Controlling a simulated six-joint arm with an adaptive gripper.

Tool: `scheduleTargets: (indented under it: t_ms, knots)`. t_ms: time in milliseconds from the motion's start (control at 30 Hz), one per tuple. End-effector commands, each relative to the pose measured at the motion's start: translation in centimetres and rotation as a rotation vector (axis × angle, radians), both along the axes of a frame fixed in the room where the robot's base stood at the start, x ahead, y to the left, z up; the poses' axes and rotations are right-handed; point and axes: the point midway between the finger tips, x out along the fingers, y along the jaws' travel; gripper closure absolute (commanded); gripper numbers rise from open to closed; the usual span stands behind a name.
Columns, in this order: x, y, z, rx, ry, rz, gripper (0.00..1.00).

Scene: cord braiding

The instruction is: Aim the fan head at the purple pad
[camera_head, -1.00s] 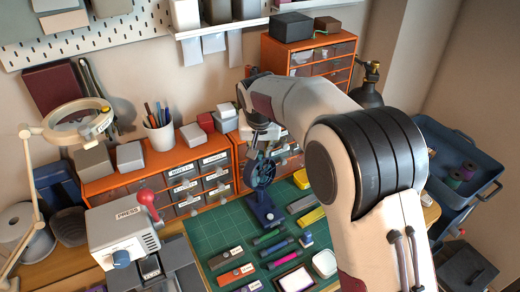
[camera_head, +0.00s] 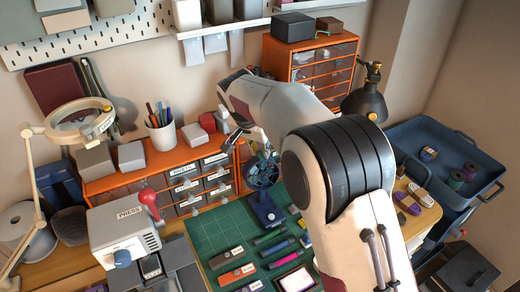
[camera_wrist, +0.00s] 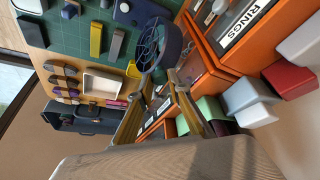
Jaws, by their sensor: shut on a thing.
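The dark blue fan has a round caged fan head (camera_head: 262,172) on a short stand with a blue base (camera_head: 266,212), upright on the green mat (camera_head: 222,232). The head faces roughly toward the front of the mat. My gripper (camera_head: 243,142) is behind and above it. In the wrist view the fan head (camera_wrist: 150,46) stands at the tips of my gripper (camera_wrist: 160,86), which is shut on its rear part; the exact contact is hard to see.
Orange drawer units (camera_head: 186,182) stand close behind the mat. A press (camera_head: 124,240) is at the left. Several blocks and markers lie right of the mat's clear left part. Cords (camera_head: 408,203) and a blue tray (camera_head: 440,150) are at the right.

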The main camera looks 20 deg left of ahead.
Motion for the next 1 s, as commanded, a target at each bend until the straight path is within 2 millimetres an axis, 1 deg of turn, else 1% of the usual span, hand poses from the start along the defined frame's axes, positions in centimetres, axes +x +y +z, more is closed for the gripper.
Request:
scheduleTargets:
  t_ms: [33, 433, 467, 500, 533, 1000]
  knots:
    - [-0.22, -0.06, -0.34, -0.004, 0.008, -0.005, 1.0]
    - [-0.26, -0.08, -0.41, -0.004, 0.01, -0.012, 1.0]
    - [-0.26, -0.08, -0.42, -0.004, 0.01, -0.012, 0.8]
    - [-0.25, -0.08, -0.41, -0.005, 0.01, -0.011, 0.7]
    - [-0.24, -0.08, -0.4, -0.005, 0.009, -0.011, 0.66]
    - [-0.08, -0.03, -0.14, -0.001, 0.003, -0.01, 0.66]
